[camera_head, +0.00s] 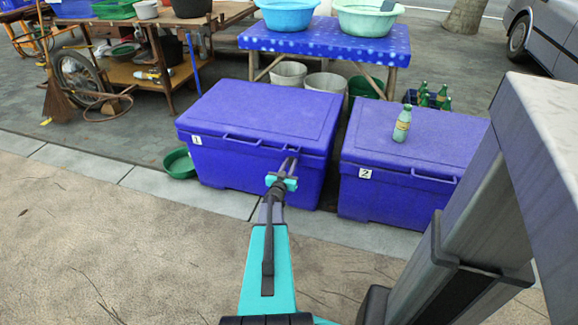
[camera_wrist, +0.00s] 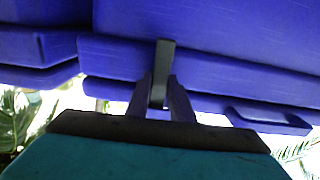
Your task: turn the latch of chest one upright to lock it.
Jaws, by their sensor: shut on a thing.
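Chest one (camera_head: 235,150) is a blue-purple chest with a closed lid and a white "1" label (camera_head: 197,140) on its front. My gripper (camera_head: 290,165) is at the front of this chest, right of the middle, just below the lid edge. In the wrist view, which looks upside down, the gripper's two dark fingers (camera_wrist: 161,98) are shut on the latch (camera_wrist: 164,62). The latch is a dark grey bar that runs nearly along the picture's vertical, across the chest front (camera_wrist: 225,72). In the head view the gripper hides most of the latch.
Chest two (camera_head: 395,196) stands close on the right, with a bottle (camera_head: 402,124) on its lid. A green basin (camera_head: 179,163) lies left of chest one. A blue table (camera_head: 325,40) with basins stands behind. The paving in front is clear.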

